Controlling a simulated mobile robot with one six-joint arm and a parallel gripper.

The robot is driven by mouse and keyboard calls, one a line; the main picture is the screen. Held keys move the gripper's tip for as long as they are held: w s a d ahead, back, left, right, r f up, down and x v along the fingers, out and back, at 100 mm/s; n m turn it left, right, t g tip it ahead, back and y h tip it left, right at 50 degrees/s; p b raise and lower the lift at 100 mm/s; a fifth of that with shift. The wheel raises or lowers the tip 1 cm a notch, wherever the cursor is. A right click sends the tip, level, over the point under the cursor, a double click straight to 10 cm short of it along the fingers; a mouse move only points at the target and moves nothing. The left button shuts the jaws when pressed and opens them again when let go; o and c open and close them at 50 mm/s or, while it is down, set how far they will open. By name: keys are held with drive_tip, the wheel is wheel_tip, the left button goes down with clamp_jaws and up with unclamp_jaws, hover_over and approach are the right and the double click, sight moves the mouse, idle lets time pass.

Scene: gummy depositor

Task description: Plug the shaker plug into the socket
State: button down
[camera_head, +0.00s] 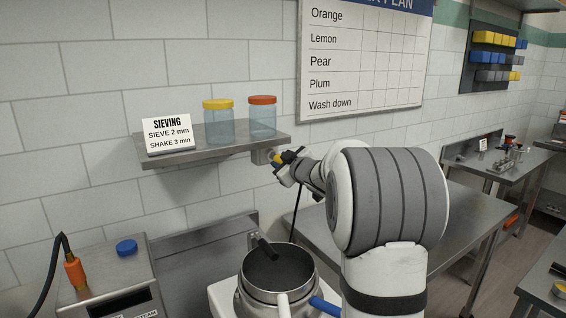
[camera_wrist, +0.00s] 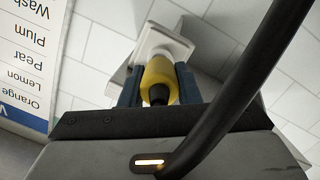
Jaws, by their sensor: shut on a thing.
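The shaker plug (camera_wrist: 158,80) is yellow, with a black cable trailing from its back end. My gripper (camera_wrist: 158,72) is shut on it, one dark blue finger on each side. The pale socket (camera_wrist: 166,42) is directly beyond the plug, and the plug's front end meets it in the wrist view. I cannot tell how deep the plug sits. In the head view the grey socket box (camera_head: 261,156) hangs at the right end under the shelf. My gripper (camera_head: 284,162) reaches it from the right, with a bit of the yellow plug (camera_head: 278,159) showing and the cable hanging below.
The steel shelf (camera_head: 180,158) carries a sieving sign (camera_head: 166,135), a yellow-lidded jar (camera_head: 219,122) and an orange-lidded jar (camera_head: 262,118). A steel pot (camera_head: 277,292) stands below my gripper. A control box (camera_head: 112,285) is at lower left. A steel table extends to the right.

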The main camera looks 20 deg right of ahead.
drive_tip(key=shift+w+a+p, duration=0.25)
drive_tip(key=shift+w+p, duration=0.1)
drive_tip(key=shift+w, duration=0.8)
drive_tip(key=c, duration=1)
unclamp_jaws()
drive_tip(key=shift+s, duration=0.1)
drive_tip(key=s+b, duration=0.1)
drive_tip(key=s, duration=0.6)
drive_tip(key=shift+s+d+r, duration=0.25)
drive_tip(key=shift+d+r, duration=0.15)
drive_tip(key=shift+r, duration=0.05)
